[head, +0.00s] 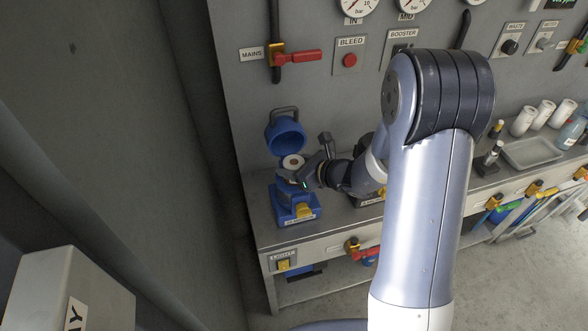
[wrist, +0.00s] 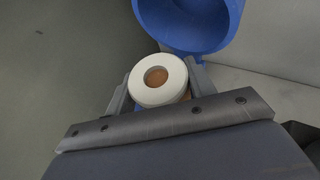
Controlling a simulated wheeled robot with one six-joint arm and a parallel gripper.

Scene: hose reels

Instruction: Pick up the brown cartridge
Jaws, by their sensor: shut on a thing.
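The brown cartridge (head: 293,162) has a white ring-shaped end cap with a brown centre. In the wrist view the cap of the cartridge (wrist: 144,94) faces the camera, and a sliver of brown body shows below it. My gripper (wrist: 158,86) is shut on the cartridge, one finger on each side. In the head view my gripper (head: 299,172) reaches in from the right, just above the blue housing (head: 282,207). The housing's blue lid (head: 286,136) stands open behind. The cartridge's lower end is hidden, so I cannot tell whether it is clear of the housing.
The housing stands at the left end of the grey bench (head: 262,232). A red-handled MAINS valve (head: 297,58) is on the panel above. White rolls (head: 523,120) and a metal tray (head: 530,152) are at the right. The floor in front of the bench is clear.

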